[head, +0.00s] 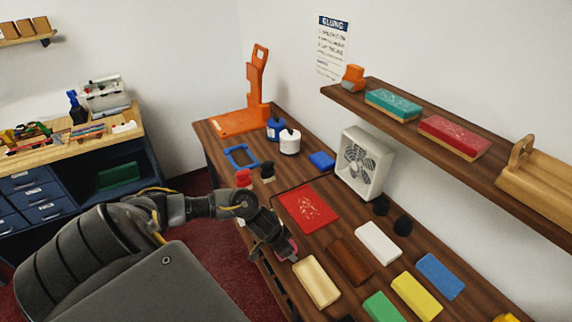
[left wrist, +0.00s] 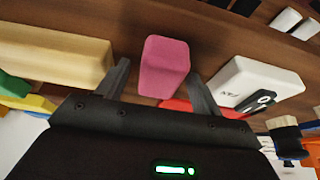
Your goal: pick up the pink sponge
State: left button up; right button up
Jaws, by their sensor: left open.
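The pink sponge (left wrist: 165,67) is a block lying on the brown wooden counter, seen in the left wrist view between the two fingers of my left gripper (left wrist: 160,74). The fingers are open, one on each side of it, and I see no clear contact. In the head view my left gripper (head: 285,248) is low over the counter's near edge. A small part of the sponge shows beside it, the rest hidden by the gripper. My right gripper is in neither view.
A cream block (head: 317,281) lies close to the gripper, with a red mat (head: 309,208) behind. Brown (head: 350,261), white (head: 378,243), yellow (head: 416,296), green (head: 382,307) and blue (head: 440,276) blocks lie to the right. A shelf (head: 455,160) overhangs the back.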

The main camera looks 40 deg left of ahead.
pick_arm(q)
jog(key=c, duration=1)
jog(key=shift+c, duration=0.2)
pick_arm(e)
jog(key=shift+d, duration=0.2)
pick_arm(q)
jog(key=shift+r, duration=0.1)
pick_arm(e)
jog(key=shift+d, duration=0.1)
